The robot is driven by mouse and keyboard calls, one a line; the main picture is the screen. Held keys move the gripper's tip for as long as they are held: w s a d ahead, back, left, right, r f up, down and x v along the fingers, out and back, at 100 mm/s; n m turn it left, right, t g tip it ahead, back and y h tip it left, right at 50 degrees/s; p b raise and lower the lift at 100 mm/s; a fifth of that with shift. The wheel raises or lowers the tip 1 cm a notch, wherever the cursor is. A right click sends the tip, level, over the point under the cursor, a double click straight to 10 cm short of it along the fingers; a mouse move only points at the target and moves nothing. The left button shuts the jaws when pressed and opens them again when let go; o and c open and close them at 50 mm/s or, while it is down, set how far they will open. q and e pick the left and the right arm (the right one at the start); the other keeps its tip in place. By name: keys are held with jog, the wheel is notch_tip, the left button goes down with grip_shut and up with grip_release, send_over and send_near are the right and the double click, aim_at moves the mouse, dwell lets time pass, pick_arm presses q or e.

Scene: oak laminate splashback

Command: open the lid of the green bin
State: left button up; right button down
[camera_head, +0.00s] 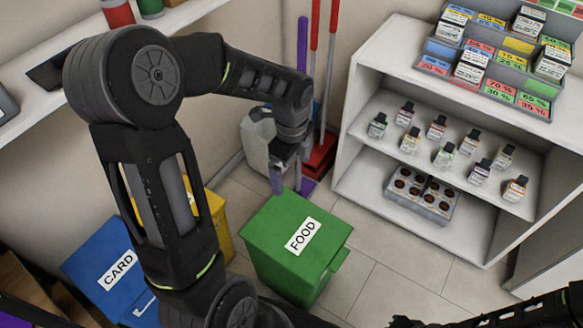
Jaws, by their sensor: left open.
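The green bin (283,241) stands on the tiled floor, with a white FOOD label on its flat green lid. The lid looks shut, and a small green tab juts out at its right front edge. My left arm comes in from the left and reaches over to the far side of the bin. My left gripper (289,179) points down with its jaws open and empty, just beyond the lid's far edge. I cannot tell whether it touches the lid.
A blue CARD bin (110,270) and a yellow bin (217,221) stand left, partly behind my arm. Behind are a grey container (255,146) and red and purple long-handled tools. A white shelf unit (365,85) with small bottles stands right. Floor right of the green bin is clear.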

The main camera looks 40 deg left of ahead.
pick_arm(q)
grip_shut()
dwell(0.9)
dwell(0.4)
